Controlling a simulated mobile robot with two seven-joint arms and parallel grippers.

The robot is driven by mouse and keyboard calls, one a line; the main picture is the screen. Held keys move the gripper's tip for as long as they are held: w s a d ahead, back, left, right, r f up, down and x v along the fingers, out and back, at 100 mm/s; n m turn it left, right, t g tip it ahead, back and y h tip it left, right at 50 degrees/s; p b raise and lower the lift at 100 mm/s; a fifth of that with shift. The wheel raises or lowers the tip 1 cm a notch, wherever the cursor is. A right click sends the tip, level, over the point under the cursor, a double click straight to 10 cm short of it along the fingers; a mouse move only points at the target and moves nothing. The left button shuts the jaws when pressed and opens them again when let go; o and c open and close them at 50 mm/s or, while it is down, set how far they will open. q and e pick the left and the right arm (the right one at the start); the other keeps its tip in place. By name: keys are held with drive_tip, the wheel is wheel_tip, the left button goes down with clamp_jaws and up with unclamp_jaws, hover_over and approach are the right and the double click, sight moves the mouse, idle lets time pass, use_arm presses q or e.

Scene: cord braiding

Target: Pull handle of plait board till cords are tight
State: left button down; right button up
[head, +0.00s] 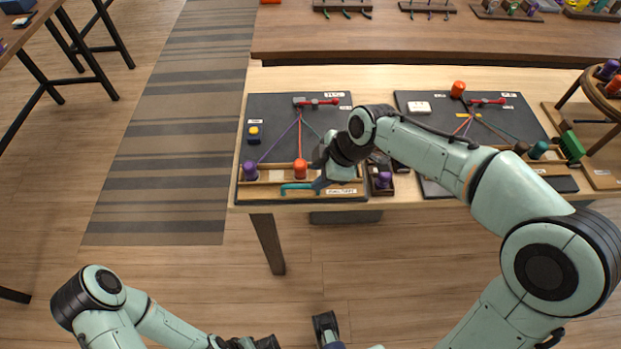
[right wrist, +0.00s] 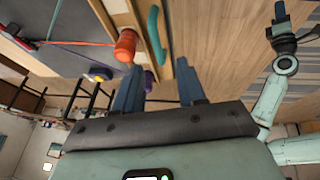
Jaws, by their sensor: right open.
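The left plait board (head: 275,115) is a dark panel with a wooden front rail. Purple, orange-red and green cords fan out from a red clamp (head: 318,102) at its top. A purple bobbin (head: 250,171) and an orange bobbin (head: 300,168) stand at the rail. The teal handle (head: 297,187) is at the board's front edge; it also shows in the right wrist view (right wrist: 155,32). My right gripper (right wrist: 160,80) is open, with the handle ahead of and between its fingers, apparently not gripped. My left gripper (head: 262,343) is low at the bottom edge, away from the board.
A second board (head: 510,115) with an orange bobbin lies to the right. A purple bobbin in a dark holder (head: 383,179) stands between the boards. A round wooden stand (head: 606,95) is at the far right.

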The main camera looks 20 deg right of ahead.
use_arm(q)
drive_tip(key=shift+w+r, duration=0.1)
drive_tip(key=shift+r, duration=0.2)
use_arm(e)
drive_tip(key=v, duration=0.6)
use_arm(q)
drive_tip(key=shift+d, duration=0.1)
use_arm(e)
drive_tip(key=shift+s, duration=0.1)
